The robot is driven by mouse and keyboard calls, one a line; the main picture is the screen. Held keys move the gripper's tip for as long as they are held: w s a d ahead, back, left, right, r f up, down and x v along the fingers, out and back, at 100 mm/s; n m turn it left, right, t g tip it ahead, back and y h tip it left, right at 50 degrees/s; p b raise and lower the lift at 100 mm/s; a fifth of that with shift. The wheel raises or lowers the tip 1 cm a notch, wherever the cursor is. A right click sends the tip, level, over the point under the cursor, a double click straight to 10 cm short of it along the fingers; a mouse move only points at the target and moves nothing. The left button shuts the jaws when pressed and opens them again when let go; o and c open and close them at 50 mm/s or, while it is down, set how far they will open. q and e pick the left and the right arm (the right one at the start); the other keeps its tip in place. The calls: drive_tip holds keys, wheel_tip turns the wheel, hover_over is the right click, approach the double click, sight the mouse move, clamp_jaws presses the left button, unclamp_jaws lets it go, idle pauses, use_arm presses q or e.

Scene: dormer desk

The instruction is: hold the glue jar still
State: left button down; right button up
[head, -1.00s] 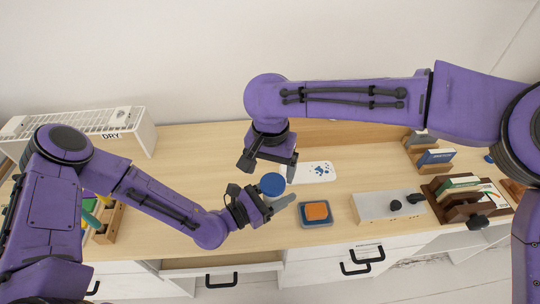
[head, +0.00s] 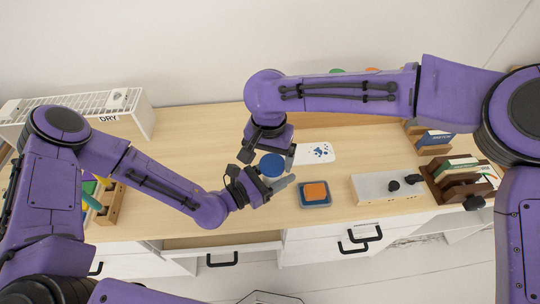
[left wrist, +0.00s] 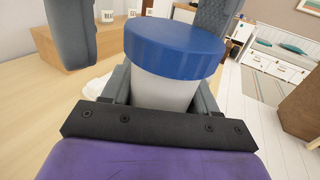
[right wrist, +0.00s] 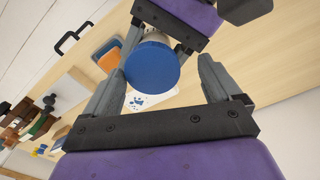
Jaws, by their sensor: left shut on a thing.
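The glue jar is a white jar with a blue lid (head: 271,165). My left gripper (head: 270,187) is shut on its body, and the jar looks upright. In the left wrist view the white body (left wrist: 165,88) shows between the two fingers under the wide lid (left wrist: 174,45). My right gripper (head: 268,154) is open just behind the lid. In the right wrist view the lid (right wrist: 152,66) shows nearer the left finger of my open right gripper (right wrist: 163,72). I cannot tell whether that finger touches it.
A blue tray with an orange block (head: 315,191) lies right of the jar. Behind is a white card with blue spots (head: 314,153). A white "DRY" rack (head: 130,117) stands back left.

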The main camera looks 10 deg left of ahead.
wheel_tip(320, 180, up, 4)
drive_tip(key=shift+r, duration=0.3)
drive_tip(key=shift+c, duration=0.5)
drive_tip(key=r+m, duration=0.2)
drive_tip(key=m, duration=0.1)
drive_tip(key=shift+d+r+m, duration=0.3)
drive_tip(key=shift+r, duration=0.05)
drive_tip(key=shift+s+m, duration=0.15)
drive_tip(key=shift+m, duration=0.25)
wheel_tip(320, 180, down, 8)
drive_tip(key=shift+r, duration=0.2)
